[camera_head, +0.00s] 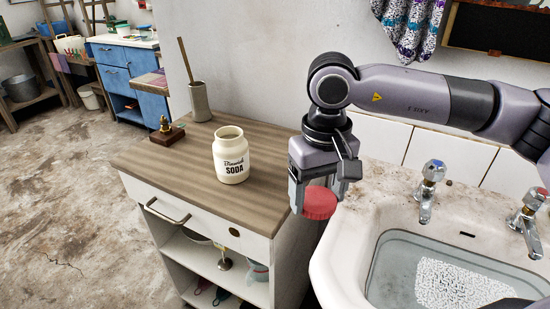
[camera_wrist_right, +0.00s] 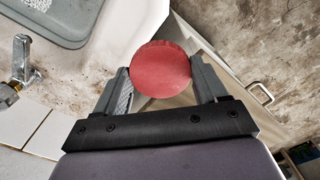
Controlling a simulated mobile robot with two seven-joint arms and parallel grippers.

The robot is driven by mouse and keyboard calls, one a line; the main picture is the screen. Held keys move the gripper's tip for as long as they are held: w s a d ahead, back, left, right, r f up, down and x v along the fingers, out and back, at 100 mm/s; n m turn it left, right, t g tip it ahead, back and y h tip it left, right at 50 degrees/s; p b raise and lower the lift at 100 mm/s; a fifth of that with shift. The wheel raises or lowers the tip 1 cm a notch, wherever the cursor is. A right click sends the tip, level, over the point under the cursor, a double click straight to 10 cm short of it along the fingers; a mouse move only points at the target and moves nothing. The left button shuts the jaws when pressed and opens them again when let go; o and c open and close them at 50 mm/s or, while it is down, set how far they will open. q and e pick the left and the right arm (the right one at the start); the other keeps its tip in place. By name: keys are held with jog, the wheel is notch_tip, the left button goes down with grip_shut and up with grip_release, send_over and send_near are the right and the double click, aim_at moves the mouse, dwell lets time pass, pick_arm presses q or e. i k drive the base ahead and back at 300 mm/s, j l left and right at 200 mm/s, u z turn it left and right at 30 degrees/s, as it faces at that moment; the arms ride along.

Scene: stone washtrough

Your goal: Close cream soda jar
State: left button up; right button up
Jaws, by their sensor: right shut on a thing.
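The cream soda jar (camera_head: 232,156) stands upright on the wooden cabinet top, with its mouth open and dark lettering on its front. My right gripper (camera_head: 320,197) is to the right of the jar, beside the cabinet's right edge and near the sink. It is shut on a round red lid (camera_head: 319,204). In the right wrist view the red lid (camera_wrist_right: 161,68) sits between the two fingers (camera_wrist_right: 161,85), its flat face towards the camera. The lid is apart from the jar. My left gripper is not in view.
The wooden cabinet top (camera_head: 150,150) also holds a grey holder (camera_head: 199,102) with a stick and a small brass item on a dark block (camera_head: 167,132). A stone sink (camera_head: 345,235) with water and taps (camera_head: 430,188) is at the right. The top is clear around the jar.

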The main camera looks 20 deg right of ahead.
aim_at(229, 147)
jog(key=z, duration=1.6)
jog(key=k+j, duration=0.15)
jog(key=j, duration=0.25)
jog(key=k+j, duration=0.1)
jog(key=j, duration=0.3)
jog(key=k+j, duration=0.15)
jog(key=j, duration=0.25)
jog(key=k+j, duration=0.15)
jog(key=j, duration=0.25)
jog(key=k+j, duration=0.1)
jog(key=j, duration=0.35)
